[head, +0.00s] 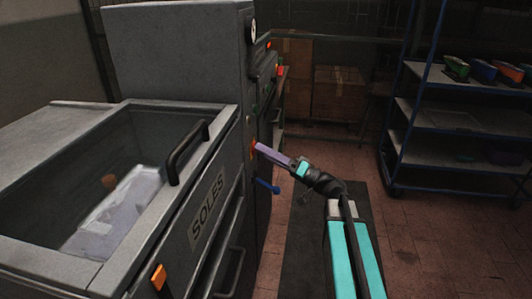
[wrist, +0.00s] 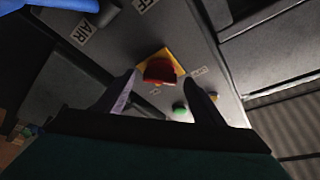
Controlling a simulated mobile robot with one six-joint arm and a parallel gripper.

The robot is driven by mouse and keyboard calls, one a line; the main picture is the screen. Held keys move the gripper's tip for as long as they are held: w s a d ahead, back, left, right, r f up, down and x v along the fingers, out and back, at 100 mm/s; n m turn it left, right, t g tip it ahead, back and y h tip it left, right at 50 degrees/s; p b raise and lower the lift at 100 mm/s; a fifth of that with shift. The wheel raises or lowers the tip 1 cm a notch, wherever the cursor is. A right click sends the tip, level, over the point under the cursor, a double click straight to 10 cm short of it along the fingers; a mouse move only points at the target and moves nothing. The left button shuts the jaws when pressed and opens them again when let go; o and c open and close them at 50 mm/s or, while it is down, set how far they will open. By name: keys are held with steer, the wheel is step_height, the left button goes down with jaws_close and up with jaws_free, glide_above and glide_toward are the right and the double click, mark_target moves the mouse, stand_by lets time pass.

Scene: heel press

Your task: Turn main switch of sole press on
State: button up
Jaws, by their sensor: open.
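The main switch looks to be the red knob on a yellow plate (wrist: 160,70) on the grey press front. In the head view its orange-red edge (head: 253,148) shows at the tips of my gripper (head: 261,149). In the wrist view the two purple fingers of my gripper (wrist: 158,82) are open, one on each side of the knob. I cannot tell whether they touch it. Small labels beside the plate are too small to read, so the switch position is unclear.
A blue lever (head: 267,186) sticks out below the switch, near an AIR label (wrist: 85,33). A green button (wrist: 180,108) sits close to the fingers. The SOLES bin (head: 218,150) has a black handle (head: 188,150). A shelf rack (head: 440,115) stands right, with clear floor before it.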

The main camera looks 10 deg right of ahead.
steer(key=shift+c, duration=0.5)
steer(key=c, duration=1)
steer(key=shift+a+r+m, duration=0.1)
steer(key=shift+m, duration=0.6)
steer(key=m+g+h+p, duration=0.1)
steer(key=m+p, duration=0.4)
steer(key=r+m+g+h+p, duration=0.1)
steer(key=m+h+p, duration=0.1)
steer(key=m+p, duration=0.3)
steer(key=m+g+h+p, duration=0.1)
steer(key=m+g+p, duration=0.1)
steer(key=m+p, duration=0.3)
steer(key=shift+w+r+m+h+p, duration=0.15)
steer(key=shift+m+h+p, duration=0.2)
steer(key=shift+p, duration=0.4)
